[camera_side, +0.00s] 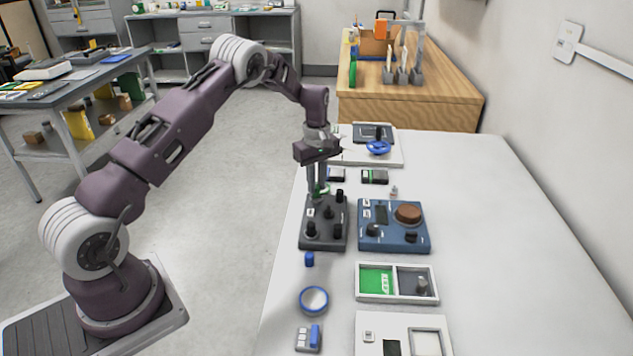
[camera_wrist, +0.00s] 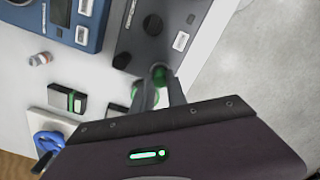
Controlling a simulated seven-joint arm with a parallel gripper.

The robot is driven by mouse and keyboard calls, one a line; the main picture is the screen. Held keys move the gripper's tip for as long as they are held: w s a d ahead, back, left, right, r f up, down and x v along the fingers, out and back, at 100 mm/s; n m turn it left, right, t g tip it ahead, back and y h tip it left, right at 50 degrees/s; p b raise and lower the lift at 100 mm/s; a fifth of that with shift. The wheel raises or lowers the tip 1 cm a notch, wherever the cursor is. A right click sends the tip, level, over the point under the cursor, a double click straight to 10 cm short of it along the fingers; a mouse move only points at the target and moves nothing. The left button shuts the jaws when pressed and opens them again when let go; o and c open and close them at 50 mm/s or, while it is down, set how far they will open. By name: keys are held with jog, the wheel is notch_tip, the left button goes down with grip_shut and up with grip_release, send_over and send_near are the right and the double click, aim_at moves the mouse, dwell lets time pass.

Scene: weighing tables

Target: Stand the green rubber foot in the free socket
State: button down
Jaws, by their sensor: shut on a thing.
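The green rubber foot (camera_side: 322,188) is small and mostly hidden by the fingers of my gripper (camera_side: 317,192). My gripper is shut on it at the far edge of a dark grey block (camera_side: 322,236). The block carries several black upright pieces and white labels. In the wrist view, green shows beside the fingers (camera_wrist: 152,88), close to the block's dark top (camera_wrist: 140,42). The fingers hide the spot under the foot, so I cannot tell whether it touches the block or which socket is free.
A blue device (camera_side: 380,240) with a brown round top stands right of the block. A two-part tray (camera_side: 397,299), a blue ring (camera_side: 314,300) and a small blue piece (camera_side: 309,259) lie nearer. Small dark boxes (camera_side: 374,177) lie beyond. The table's right side is clear.

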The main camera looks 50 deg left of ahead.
jog(key=shift+f, duration=0.4)
jog(key=c, duration=1.3)
grip_release()
jog(key=shift+o, duration=0.2)
